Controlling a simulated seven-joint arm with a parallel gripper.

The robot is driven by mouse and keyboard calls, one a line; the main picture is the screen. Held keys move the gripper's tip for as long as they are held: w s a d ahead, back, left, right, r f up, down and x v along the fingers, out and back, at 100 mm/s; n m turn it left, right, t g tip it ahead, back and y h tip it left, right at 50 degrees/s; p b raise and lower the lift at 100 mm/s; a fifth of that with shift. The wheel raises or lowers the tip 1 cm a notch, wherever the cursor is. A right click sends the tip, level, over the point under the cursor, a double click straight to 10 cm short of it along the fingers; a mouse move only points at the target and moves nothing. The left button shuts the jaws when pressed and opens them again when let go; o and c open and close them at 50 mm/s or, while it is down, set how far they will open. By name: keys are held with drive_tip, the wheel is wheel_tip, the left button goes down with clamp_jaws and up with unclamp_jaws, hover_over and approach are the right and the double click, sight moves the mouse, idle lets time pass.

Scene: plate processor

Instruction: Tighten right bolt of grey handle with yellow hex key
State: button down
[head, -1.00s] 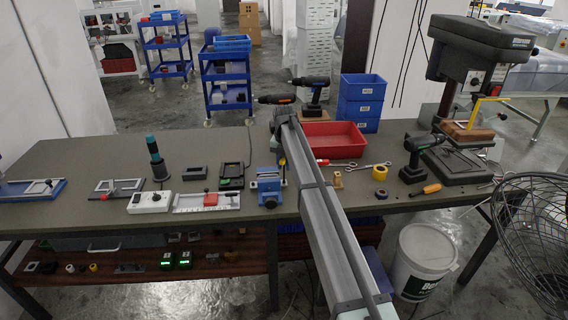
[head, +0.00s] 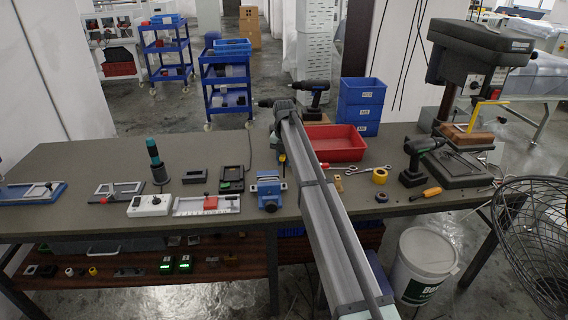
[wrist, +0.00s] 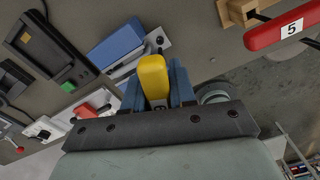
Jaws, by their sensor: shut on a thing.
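My gripper (wrist: 157,98) has blue fingers and is shut on a yellow handle, which I take to be the yellow hex key (wrist: 153,72). The yellow handle's rounded end shows in the wrist view; the rest of the tool is hidden. In the head view a small yellow and dark piece (head: 282,158) shows beside my arm, above the blue vise; my gripper is mostly hidden there. I cannot make out the grey handle or its right bolt for certain.
The blue vise (head: 268,187) stands close by at the table's front edge. A red tray (head: 335,143) is behind and right. A red-handled tool marked 5 (wrist: 290,27) and a wooden block (wrist: 240,12) lie to the right. The table's left rear is clear.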

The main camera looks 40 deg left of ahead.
drive_tip(key=shift+r, duration=0.35)
drive_tip(key=shift+f, duration=0.2)
drive_tip(key=shift+f, duration=1.5)
drive_tip(key=shift+f, duration=0.3)
drive_tip(key=shift+r, duration=0.1)
idle(0.3)
drive_tip(key=shift+r, duration=1.9)
drive_tip(key=shift+f, duration=0.2)
drive_tip(key=shift+f, duration=1.5)
drive_tip(key=shift+f, duration=0.2)
